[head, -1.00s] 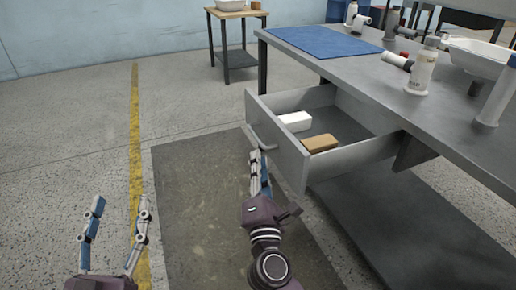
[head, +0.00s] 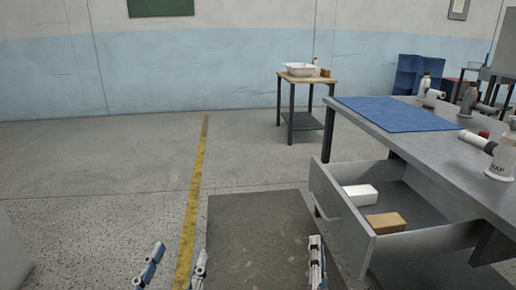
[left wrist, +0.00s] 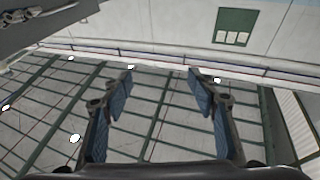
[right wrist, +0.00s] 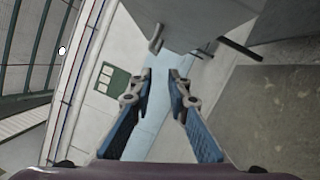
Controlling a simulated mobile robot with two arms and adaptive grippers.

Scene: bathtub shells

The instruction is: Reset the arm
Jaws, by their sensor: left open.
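My left gripper (head: 180,252) is at the bottom edge of the head view, over the floor beside the yellow line. In the left wrist view its two blue-padded fingers (left wrist: 160,76) are wide apart with nothing between them. My right gripper (head: 316,242) is at the bottom of the head view, seen nearly edge-on, just left of the open drawer's front in the picture. In the right wrist view its fingertips (right wrist: 160,74) are apart with a narrower, empty gap. Both arms are mostly out of the head view.
The drawer (head: 345,222) stands open under the grey workbench (head: 418,125) and holds a white block (head: 361,196) and a brown block (head: 386,223). A blue mat (head: 393,113) and bottles lie or stand on the bench. A small table (head: 309,79) stands behind.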

